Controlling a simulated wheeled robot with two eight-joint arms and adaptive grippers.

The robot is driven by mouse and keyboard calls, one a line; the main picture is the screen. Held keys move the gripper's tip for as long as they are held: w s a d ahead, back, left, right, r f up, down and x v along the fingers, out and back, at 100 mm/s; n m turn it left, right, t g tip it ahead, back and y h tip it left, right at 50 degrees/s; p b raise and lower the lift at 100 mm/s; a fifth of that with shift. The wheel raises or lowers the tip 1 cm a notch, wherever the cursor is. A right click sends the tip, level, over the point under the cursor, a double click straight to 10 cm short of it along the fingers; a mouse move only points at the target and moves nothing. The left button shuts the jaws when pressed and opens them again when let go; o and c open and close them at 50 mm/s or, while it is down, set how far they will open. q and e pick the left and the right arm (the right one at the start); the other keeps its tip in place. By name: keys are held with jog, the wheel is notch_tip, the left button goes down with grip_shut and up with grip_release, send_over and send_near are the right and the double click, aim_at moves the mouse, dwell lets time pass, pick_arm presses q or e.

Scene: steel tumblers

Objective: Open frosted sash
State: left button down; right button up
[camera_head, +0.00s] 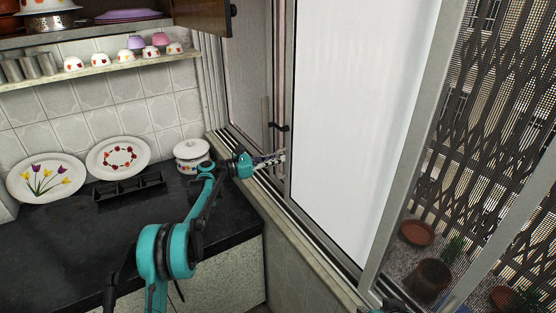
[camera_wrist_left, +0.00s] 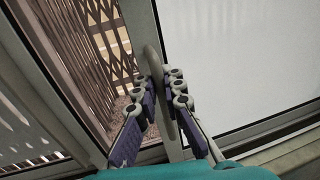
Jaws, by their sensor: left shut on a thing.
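The frosted sash (camera_head: 350,110) is a tall white pane in a grey metal frame, standing in the window right of the counter. In the left wrist view its pane (camera_wrist_left: 240,60) fills the right side. My left gripper (camera_head: 275,158) is at the sash's left frame edge. In the left wrist view my left gripper (camera_wrist_left: 162,88) has its fingers on both sides of a slim grey upright handle (camera_wrist_left: 153,62) and is shut on it. The fingers hide part of the handle. Only a small teal piece of my right arm shows at the bottom edge of the head view; its fingers cannot be made out clearly.
A dark counter (camera_head: 60,235) lies at left, with two plates (camera_head: 45,178) (camera_head: 118,157), a black rack (camera_head: 130,187) and a white pot (camera_head: 191,156). A shelf of cups (camera_head: 100,68) hangs above. Outside are a folding grille (camera_head: 490,110) and flower pots (camera_head: 433,277).

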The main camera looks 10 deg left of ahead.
pick_arm(q)
jog(key=c, duration=1.9)
grip_release()
jog(key=v, duration=1.2)
